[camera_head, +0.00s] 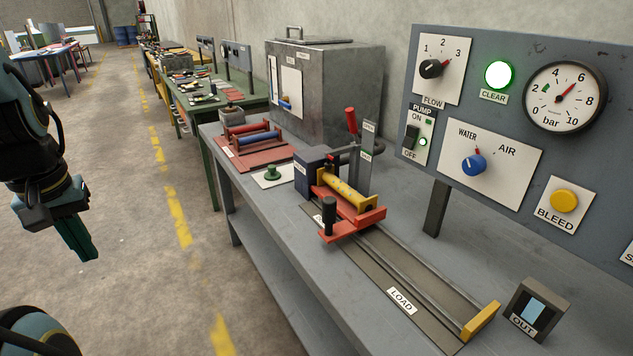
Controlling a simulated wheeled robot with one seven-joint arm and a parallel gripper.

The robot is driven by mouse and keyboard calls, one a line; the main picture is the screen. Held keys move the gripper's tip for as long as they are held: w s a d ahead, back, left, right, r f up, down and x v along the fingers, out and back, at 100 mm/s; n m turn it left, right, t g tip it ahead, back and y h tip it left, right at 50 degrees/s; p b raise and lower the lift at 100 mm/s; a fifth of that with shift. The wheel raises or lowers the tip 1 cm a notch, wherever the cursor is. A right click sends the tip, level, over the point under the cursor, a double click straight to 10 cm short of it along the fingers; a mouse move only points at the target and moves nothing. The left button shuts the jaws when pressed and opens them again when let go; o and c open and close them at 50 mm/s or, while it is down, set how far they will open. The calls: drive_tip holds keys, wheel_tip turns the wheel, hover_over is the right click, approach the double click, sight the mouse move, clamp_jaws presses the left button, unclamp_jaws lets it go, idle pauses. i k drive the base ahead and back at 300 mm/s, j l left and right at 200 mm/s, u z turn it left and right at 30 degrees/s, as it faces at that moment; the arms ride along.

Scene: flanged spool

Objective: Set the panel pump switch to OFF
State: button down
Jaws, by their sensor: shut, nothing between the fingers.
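The pump switch (411,137) is a small black switch on a white plate of the grey panel (390,120), under the label PUMP. ON is written above it and OFF below it. A small dark green mark sits beside ON, and a small bright lamp (423,142) glows lower, near OFF. The switch is too small to tell which way it is set. My gripper (82,245) hangs at the left over the floor, pointing down, its dark green fingers shut and empty. It is far from the panel and touches nothing.
The panel also carries a flow knob (431,69), a lit CLEAR lamp (498,75), a gauge (565,97), a blue WATER/AIR knob (473,165) and a yellow BLEED button (565,201). A red slide with a yellow spool (347,190) stands on the bench below. Open floor lies left.

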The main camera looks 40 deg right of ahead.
sight(409, 140)
drive_tip(key=z, duration=2.05)
